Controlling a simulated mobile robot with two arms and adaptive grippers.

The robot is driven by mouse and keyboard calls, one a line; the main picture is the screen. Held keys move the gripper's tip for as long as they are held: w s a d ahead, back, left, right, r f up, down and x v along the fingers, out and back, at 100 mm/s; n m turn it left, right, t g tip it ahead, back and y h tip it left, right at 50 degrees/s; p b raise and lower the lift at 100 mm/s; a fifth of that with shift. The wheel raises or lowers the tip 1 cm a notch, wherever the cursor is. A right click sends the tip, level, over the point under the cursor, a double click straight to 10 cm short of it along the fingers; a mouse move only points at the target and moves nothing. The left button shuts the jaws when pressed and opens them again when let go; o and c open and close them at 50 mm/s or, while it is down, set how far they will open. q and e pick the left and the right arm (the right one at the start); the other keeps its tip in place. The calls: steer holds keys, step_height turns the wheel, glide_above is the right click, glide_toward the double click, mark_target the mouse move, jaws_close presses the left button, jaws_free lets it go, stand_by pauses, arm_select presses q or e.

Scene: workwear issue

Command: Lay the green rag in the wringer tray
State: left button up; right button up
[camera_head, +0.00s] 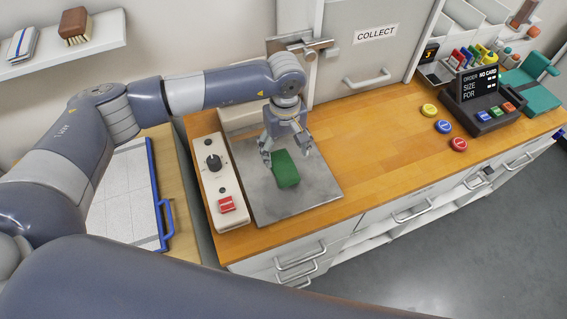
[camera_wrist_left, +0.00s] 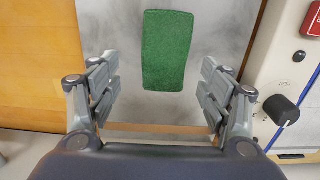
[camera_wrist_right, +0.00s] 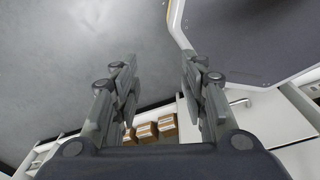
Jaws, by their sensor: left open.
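The green rag (camera_head: 286,172) lies as a flat-looking rectangle on a grey metal plate (camera_head: 312,193) set on the wooden counter. It also shows in the left wrist view (camera_wrist_left: 167,50), just beyond the fingers. My left gripper (camera_head: 287,155) is open above the rag's far end, with nothing between its fingers. My right gripper (camera_wrist_right: 155,75) is open and empty in the right wrist view, over the floor. A pale gridded tray with a blue rim and handle (camera_head: 167,225) is at the left, partly hidden by my arm; I cannot tell whether it is the wringer tray.
A control panel with a black knob (camera_head: 213,162) and red switch (camera_head: 226,204) borders the plate's left side. Coloured buttons (camera_head: 443,126) and an order terminal (camera_head: 482,100) stand at the right. The counter between is clear. Cardboard boxes (camera_wrist_right: 146,132) sit low in the right wrist view.

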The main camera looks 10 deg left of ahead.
mark_target(283, 164)
arm_select(q)
steer(key=f+p, duration=0.1)
steer(key=f, duration=0.1)
steer(key=s+f+p, duration=0.1)
steer(key=f, duration=0.1)
steer(key=shift+f, duration=0.2)
steer(key=shift+a+f, duration=0.1)
arm_select(e)
steer(key=a+r, duration=0.2)
steer(key=r, duration=0.1)
steer(key=shift+a, duration=0.4)
arm_select(q)
steer(key=c, duration=1.1)
steer(key=shift+c, duration=0.7)
arm_select(e)
steer(key=shift+d, duration=0.5)
arm_select(q)
steer(key=shift+w, duration=0.1)
arm_select(e)
steer(key=shift+f, duration=0.15)
